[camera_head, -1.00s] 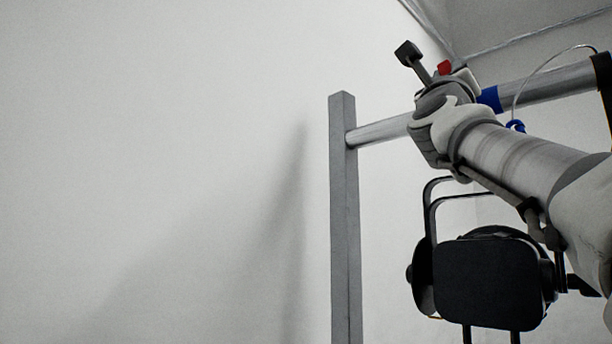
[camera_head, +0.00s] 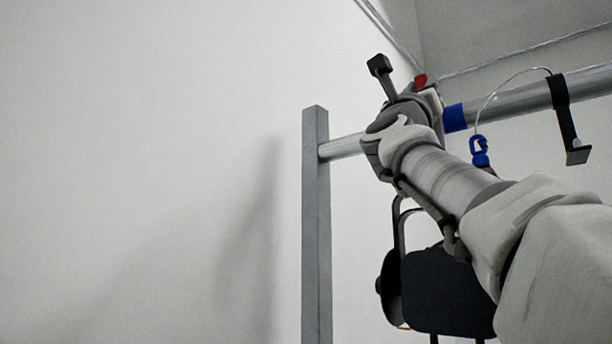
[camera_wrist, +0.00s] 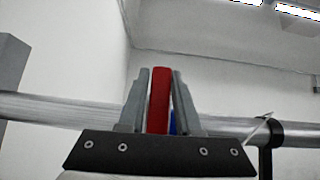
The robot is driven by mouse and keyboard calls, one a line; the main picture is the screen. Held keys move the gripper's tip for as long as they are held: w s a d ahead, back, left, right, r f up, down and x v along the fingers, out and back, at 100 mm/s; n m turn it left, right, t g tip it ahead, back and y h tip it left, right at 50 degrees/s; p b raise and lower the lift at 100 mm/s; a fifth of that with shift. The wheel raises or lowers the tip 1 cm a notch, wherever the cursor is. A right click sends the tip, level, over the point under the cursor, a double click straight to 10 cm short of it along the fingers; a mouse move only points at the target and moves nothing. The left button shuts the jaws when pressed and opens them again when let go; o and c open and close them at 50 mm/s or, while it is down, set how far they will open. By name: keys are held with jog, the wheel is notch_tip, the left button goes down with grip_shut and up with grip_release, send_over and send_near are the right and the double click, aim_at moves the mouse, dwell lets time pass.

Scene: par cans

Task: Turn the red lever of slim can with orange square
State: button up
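A red lever (camera_wrist: 159,100) stands upright between my gripper's two grey fingers in the wrist view. My gripper (camera_wrist: 160,75) has one finger close on each side of it. Whether the fingers touch the lever or leave a thin gap I cannot tell. The lever's red end (camera_head: 420,80) also shows in the head view, just beyond my gripper (camera_head: 408,100). A black can light (camera_head: 450,290) hangs below the pipe, partly hidden by my arm. No orange square is visible, and the lever's base is hidden.
A silver pipe (camera_head: 518,101) runs across from a grey post (camera_head: 316,225). A blue band (camera_head: 454,117), a blue clip (camera_head: 480,152) on a clear cable and a black hook (camera_head: 566,115) are on or near it. White wall fills the left.

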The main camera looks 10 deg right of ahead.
jog(key=o, duration=0.3)
jog(key=b+v, duration=0.6)
jog(key=v, duration=1.1)
jog(key=shift+a+f, duration=0.1)
jog(key=shift+f, duration=0.1)
